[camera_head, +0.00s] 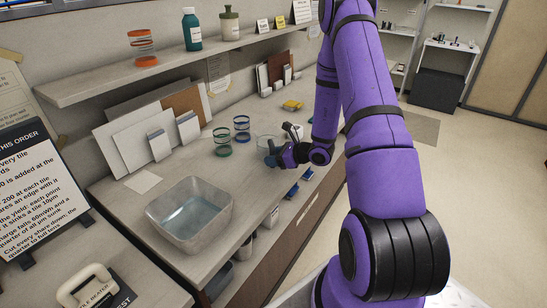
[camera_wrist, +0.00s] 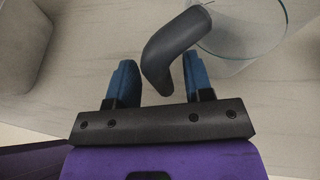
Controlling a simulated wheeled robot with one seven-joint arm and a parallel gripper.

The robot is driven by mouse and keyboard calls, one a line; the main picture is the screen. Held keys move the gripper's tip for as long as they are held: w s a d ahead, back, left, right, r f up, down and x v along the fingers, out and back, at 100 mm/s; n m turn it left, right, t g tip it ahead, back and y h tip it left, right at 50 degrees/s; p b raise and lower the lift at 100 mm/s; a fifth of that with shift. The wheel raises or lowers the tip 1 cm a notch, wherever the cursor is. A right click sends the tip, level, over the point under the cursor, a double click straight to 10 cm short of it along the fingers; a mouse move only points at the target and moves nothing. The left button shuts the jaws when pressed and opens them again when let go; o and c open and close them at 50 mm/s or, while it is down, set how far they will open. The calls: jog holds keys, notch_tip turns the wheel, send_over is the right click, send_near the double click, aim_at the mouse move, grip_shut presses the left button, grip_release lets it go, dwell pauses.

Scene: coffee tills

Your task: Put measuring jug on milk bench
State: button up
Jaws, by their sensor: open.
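The measuring jug is a clear glass vessel (camera_wrist: 255,25) with a dark curved handle (camera_wrist: 178,45) in the wrist view. In the head view its glass (camera_head: 264,141) is faint, on the long bench (camera_head: 255,215) beside my gripper (camera_head: 273,155). My gripper also shows in the wrist view (camera_wrist: 159,70), its two blue fingers apart. The end of the handle lies between the fingers, with gaps showing at both sides. The glass body is ahead and to the right. Which surface is the milk bench, I cannot tell.
A grey basin (camera_head: 190,214) with liquid stands on the bench's near part. Green-ringed (camera_head: 222,141) and blue-ringed (camera_head: 242,128) glass items stand left of my gripper. White boards (camera_head: 133,142) lean at the wall. A shelf (camera_head: 170,68) overhangs the bench's back. Open floor (camera_head: 455,165) lies right.

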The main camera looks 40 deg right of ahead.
jog(key=shift+r, duration=0.2)
jog(key=v, duration=1.2)
jog(key=s+a+r+n+g+y, duration=0.35)
jog(key=a+r+n+g, duration=0.45)
jog(key=a+r+n, duration=0.9)
jog(key=s+a+r+n+t+h, duration=0.1)
jog(key=s+a+r+n+h, duration=0.2)
jog(key=s, duration=0.6)
jog(key=s+a+r+n+h, duration=0.2)
jog(key=s+r+n+h, duration=0.5)
jog(key=r, duration=0.5)
jog(key=shift+s+a+r+n+t, duration=0.4)
jog(key=shift+s+n, duration=0.55)
jog(key=shift+n, duration=0.45)
jog(key=shift+h, duration=0.25)
